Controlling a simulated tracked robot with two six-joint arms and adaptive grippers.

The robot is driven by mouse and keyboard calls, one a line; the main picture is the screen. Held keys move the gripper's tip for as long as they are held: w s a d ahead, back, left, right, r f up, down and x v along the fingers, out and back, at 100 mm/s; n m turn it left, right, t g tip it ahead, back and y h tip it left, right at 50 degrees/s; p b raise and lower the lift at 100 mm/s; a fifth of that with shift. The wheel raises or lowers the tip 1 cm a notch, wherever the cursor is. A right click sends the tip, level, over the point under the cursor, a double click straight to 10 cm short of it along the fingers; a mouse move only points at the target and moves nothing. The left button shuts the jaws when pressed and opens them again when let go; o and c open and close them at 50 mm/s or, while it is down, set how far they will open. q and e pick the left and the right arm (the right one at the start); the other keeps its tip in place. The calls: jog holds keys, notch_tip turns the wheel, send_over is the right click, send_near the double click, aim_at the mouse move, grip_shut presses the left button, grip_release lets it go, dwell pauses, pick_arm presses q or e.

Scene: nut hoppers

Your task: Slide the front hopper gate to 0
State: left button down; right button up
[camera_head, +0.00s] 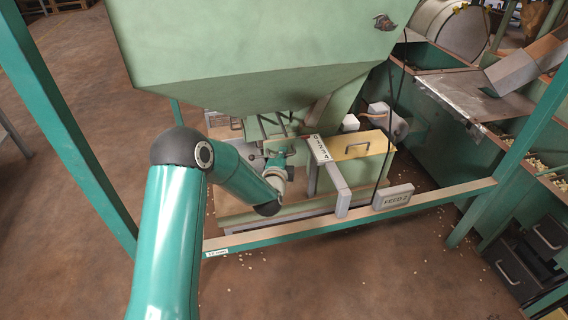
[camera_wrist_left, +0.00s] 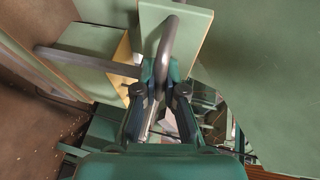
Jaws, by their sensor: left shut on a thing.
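The front hopper (camera_head: 240,60) is a large pale green funnel that fills the upper middle of the head view. My left gripper (camera_head: 279,152) is under its lower end. In the left wrist view my left gripper (camera_wrist_left: 164,78) is shut on a dark curved handle (camera_wrist_left: 166,45). The handle is fixed to a flat pale green gate plate (camera_wrist_left: 192,32). In the head view my gripper and arm largely hide the handle. A white scale plate (camera_head: 319,149) with dark marks stands just right of the gripper; I cannot read the gate's setting. My right gripper is out of view.
A green frame rail (camera_head: 300,228) crosses in front of the hopper, between two slanted posts. A yellow-topped box (camera_head: 358,145) stands right of the scale. Dark cables hang nearby.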

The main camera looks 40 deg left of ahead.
pick_arm(q)
jog(key=c, duration=1.7)
grip_release()
jog(key=shift+w+a, duration=0.1)
jog(key=o, duration=0.5)
jog(key=shift+w+f, duration=0.1)
jog(key=shift+c, duration=0.2)
jog(key=v, duration=1.2)
